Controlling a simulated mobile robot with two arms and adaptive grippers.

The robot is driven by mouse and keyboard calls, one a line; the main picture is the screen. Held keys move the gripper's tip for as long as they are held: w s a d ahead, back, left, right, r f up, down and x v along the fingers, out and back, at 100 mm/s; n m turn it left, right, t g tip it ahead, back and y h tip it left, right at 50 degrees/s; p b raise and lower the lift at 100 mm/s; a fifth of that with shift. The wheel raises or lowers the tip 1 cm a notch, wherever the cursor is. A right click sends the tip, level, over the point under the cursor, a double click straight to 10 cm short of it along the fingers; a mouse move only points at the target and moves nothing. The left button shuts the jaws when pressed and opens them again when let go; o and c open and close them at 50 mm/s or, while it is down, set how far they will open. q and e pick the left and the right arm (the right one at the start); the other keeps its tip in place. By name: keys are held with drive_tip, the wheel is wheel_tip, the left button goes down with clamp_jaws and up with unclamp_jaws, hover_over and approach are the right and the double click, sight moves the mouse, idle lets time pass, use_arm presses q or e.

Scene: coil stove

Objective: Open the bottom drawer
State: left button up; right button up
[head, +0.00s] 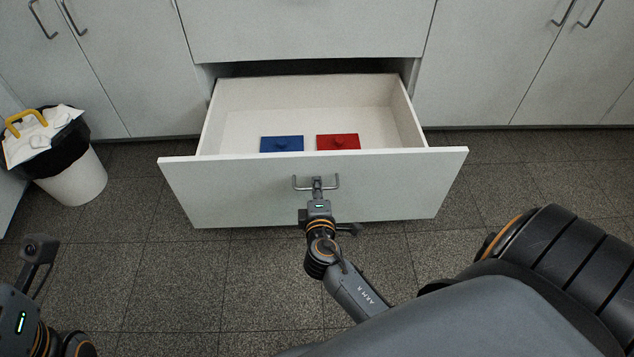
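The bottom drawer (400,185) is pulled well out of the white cabinet, and its inside shows. Its front carries a grey bar handle (335,182). My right gripper (317,186) is at the middle of this handle, with its fingers against or around the bar; whether they are closed on it is too small to tell. My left gripper (38,262) is at the lower left, apart from the drawer, and its finger opening does not show clearly.
A blue block (282,144) and a red block (338,142) lie in the drawer. A white bin (75,180) with a black liner and a yellow-handled item stands at the left. Closed cabinet doors (490,70) flank the drawer. The tiled floor (190,280) in front is mostly clear.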

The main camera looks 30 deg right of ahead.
drive_tip(key=shift+o, duration=1.2)
drive_tip(key=v, duration=1.2)
